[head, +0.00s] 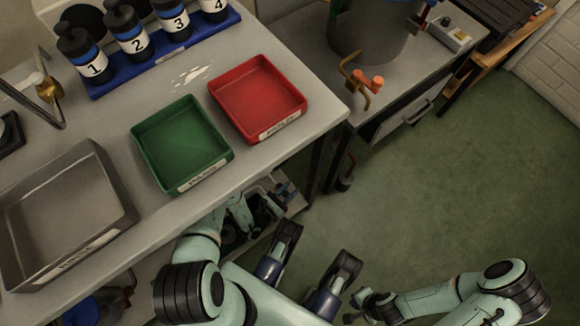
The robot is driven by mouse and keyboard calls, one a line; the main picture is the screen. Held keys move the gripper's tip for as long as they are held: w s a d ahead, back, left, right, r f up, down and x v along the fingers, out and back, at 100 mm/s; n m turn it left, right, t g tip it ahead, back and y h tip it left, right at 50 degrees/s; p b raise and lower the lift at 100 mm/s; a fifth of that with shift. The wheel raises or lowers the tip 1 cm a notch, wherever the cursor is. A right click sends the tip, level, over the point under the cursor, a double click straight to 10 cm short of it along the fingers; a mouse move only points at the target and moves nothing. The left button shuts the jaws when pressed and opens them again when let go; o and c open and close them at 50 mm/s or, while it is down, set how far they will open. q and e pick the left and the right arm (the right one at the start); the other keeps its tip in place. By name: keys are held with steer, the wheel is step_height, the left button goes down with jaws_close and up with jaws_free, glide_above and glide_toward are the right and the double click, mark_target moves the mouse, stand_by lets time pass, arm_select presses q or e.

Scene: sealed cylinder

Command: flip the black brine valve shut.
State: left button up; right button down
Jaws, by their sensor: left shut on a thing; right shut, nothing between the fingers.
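My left arm reaches down under the front edge of the workbench. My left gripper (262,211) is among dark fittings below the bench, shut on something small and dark. I cannot make out what it holds. I cannot pick out the black brine valve for certain; the dark parts around my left gripper are small and shaded. My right gripper (358,307) is low at the bottom of the view, shut and empty, away from the bench.
The workbench (190,215) carries a steel tray (68,215), a green tray (182,145), a red tray (258,98) and a blue rack (165,58) of numbered black bottles. A grey cylinder (368,35) stands on a second bench. The green floor (450,180) at right is clear.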

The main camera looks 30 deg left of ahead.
arm_select(q)
steer(key=m+h, duration=0.1)
steer(key=s+m+g+h, duration=0.1)
steer(key=h, duration=0.1)
steer(key=m+g+h, duration=0.1)
steer(key=h, duration=0.1)
steer(key=shift+s+a, duration=0.2)
steer(key=shift+a, duration=0.15)
steer(key=m+g+h, duration=0.2)
steer(key=h, duration=0.1)
steer(key=s+m+g+h, duration=0.1)
steer(key=m, duration=0.1)
steer(key=shift+s+a+g, duration=0.1)
steer(key=shift+a+g, duration=0.2)
steer(key=shift+a, duration=0.1)
steer(key=shift+s+a+m+g+h, duration=0.3)
steer(key=shift+m+g+h, duration=0.45)
steer(key=shift+m+g, duration=0.5)
steer(key=shift+s+a+m+g+h, duration=0.3)
steer(key=shift+m+g+h, duration=0.55)
steer(key=shift+g, duration=0.75)
steer(key=shift+s+a+m+g+h, duration=0.15)
steer(key=shift+a+m+g+h, duration=0.4)
steer(key=shift+m+g, duration=0.75)
steer(key=shift+g+h, duration=0.25)
steer(key=shift+g, duration=0.5)
steer(key=o, duration=1)
steer(key=shift+c, duration=0.2)
